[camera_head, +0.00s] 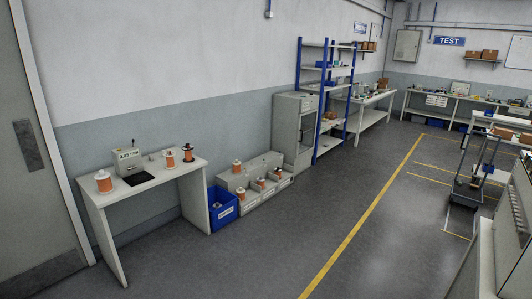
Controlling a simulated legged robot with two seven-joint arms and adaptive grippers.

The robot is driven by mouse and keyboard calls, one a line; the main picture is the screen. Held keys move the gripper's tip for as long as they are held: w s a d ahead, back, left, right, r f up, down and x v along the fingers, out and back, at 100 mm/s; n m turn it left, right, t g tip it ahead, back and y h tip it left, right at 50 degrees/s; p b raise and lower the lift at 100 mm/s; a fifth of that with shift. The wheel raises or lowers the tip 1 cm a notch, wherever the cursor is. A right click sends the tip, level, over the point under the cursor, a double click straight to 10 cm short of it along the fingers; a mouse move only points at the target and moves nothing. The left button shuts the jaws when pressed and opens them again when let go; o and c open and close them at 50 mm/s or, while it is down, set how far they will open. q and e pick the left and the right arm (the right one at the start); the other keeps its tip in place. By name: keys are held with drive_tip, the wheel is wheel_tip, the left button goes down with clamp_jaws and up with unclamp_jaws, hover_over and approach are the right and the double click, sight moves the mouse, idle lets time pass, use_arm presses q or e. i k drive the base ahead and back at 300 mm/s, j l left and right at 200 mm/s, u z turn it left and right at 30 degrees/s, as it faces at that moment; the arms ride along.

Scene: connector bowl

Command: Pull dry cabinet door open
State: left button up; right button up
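A tall grey cabinet (282,122) stands against the left wall, at middle distance, beside a blue-framed shelf. It looks like the dry cabinet. Its front has a dark, window-like panel (307,124) and faces right, toward the aisle. The cabinet is small in the view, and I cannot tell whether its door is fully shut or where its handle is. Neither of my grippers is in view.
A white table (95,197) with orange spools, a blue bin (222,207) and low grey boxes (262,191) line the left wall. A cart (472,183) and a pale machine (510,240) stand on the right. The grey floor (345,195) between is clear.

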sight(298, 141)
drive_tip(key=i+z, duration=0.25)
drive_tip(key=i, duration=0.2)
drive_tip(key=i+j+z, duration=0.2)
drive_tip(key=i, duration=0.25)
drive_tip(key=i+j+z, duration=0.1)
drive_tip(key=i+z, duration=0.15)
drive_tip(key=i, duration=0.15)
drive_tip(key=i+j+z, duration=0.2)
drive_tip(key=i, duration=0.25)
drive_tip(key=i+l+z, duration=0.1)
drive_tip(key=i+z, duration=0.2)
drive_tip(key=i, duration=1.9)
drive_tip(key=i+j+u, duration=0.1)
drive_tip(key=i+u, duration=0.2)
drive_tip(key=i, duration=0.85)
drive_tip(key=i+l+u, duration=0.3)
drive_tip(key=i, duration=0.8)
drive_tip(key=i+j, duration=0.05)
drive_tip(key=j, duration=0.1)
